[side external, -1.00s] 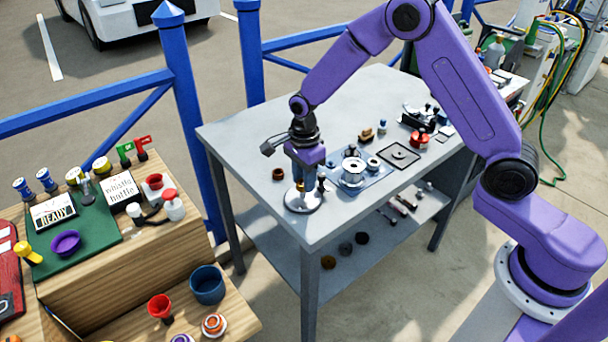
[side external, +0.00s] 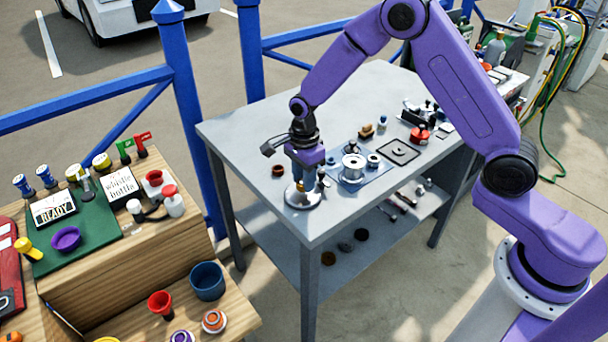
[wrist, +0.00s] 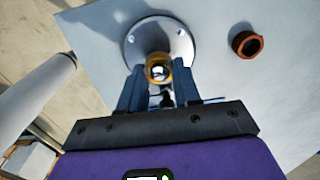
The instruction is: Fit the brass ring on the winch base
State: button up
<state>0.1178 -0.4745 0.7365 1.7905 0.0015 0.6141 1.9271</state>
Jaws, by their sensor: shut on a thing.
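The winch base is a round pale metal flange with bolt holes (side external: 303,196), standing near the table's left front edge. It also shows at the top of the wrist view (wrist: 176,40). My gripper (side external: 305,182) points down directly over it. In the wrist view, my gripper (wrist: 158,82) is shut on the brass ring (wrist: 157,62), held between the two fingertips. The ring overlaps the middle of the winch base, and a bright metal part shows through its opening. I cannot tell whether the ring is around the base's post or just above it.
A brown-orange ring-shaped part (wrist: 246,41) lies beside the winch base; it is also in the side view (side external: 278,171). A silver drum (side external: 353,166) and small parts stand on a blue-grey mat to the right. A dark square tray (side external: 399,151) lies beyond. The table's back left is clear.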

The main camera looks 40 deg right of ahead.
jog(key=shift+f, duration=1)
dwell(0.3)
jog(key=o, duration=1.5)
jog(key=shift+r, duration=0.1)
jog(key=shift+r, duration=4)
